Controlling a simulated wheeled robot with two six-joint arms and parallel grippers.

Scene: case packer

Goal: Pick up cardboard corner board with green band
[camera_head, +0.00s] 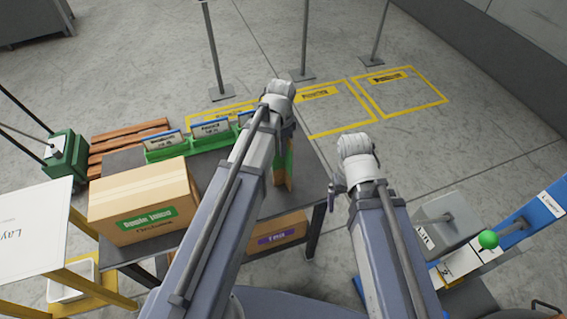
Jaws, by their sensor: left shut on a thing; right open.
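The cardboard corner board with a green band (289,166) stands about upright at the right end of the dark table, partly hidden behind my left arm. My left gripper (287,128) is at its upper part and is shut on it; the fingers are mostly hidden by the wrist. I cannot tell whether the board's lower end touches the table. My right gripper (337,187) is open and empty, beyond the table's right edge and apart from the board.
A cardboard box with a green label (145,201) sits on the dark table (213,172). Green holders with cards (168,151) line its back edge. A box with a purple label (277,236) is below.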

